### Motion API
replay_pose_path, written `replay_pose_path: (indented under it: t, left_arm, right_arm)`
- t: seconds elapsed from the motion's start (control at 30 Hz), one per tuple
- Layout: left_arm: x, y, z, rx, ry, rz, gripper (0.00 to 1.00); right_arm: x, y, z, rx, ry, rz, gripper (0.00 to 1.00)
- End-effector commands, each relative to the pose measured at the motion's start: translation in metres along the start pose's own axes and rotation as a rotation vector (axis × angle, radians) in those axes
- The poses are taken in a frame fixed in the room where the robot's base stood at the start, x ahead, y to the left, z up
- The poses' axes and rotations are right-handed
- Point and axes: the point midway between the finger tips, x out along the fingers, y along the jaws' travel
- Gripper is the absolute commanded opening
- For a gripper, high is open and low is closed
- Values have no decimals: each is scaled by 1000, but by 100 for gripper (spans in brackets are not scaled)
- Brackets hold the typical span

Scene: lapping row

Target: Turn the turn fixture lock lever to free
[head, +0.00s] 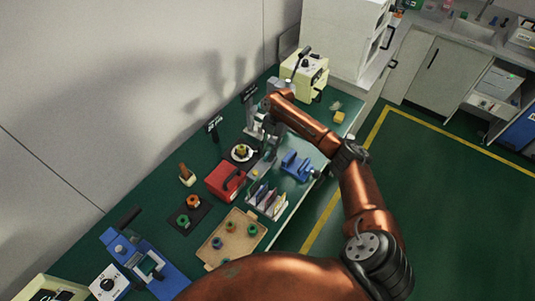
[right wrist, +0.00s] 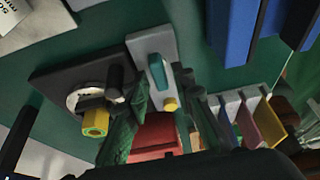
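The turn fixture shows in the right wrist view as a black base plate (right wrist: 52,80) with a pale round disc and a yellow hexagonal part (right wrist: 96,121) on it. Beside it is a light grey plate with a teal lever (right wrist: 157,76) that has a yellow tip; I take this for the lock lever. In the head view the fixture (head: 242,153) sits mid-bench, and my right gripper (head: 262,142) is just beside it. In the right wrist view my right gripper's dark fingers (right wrist: 166,118) are apart, with the lever's tip between them in the picture. Contact cannot be told. My left gripper is out of view.
A red box (head: 226,181) and a rack of coloured plates (head: 266,201) stand close on the near side. A blue vise-like block (head: 295,165) is to the right. A tan tray (head: 235,238) with several rings lies nearer. A cream machine (head: 306,78) stands at the far end.

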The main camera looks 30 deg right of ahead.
Motion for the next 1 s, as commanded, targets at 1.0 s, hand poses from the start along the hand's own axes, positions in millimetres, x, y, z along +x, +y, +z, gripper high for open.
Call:
replay_pose_path:
  t: [1.0]
  left_arm:
    - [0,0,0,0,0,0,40]
  right_arm:
    - [-109,1,0,0,0,2,29]
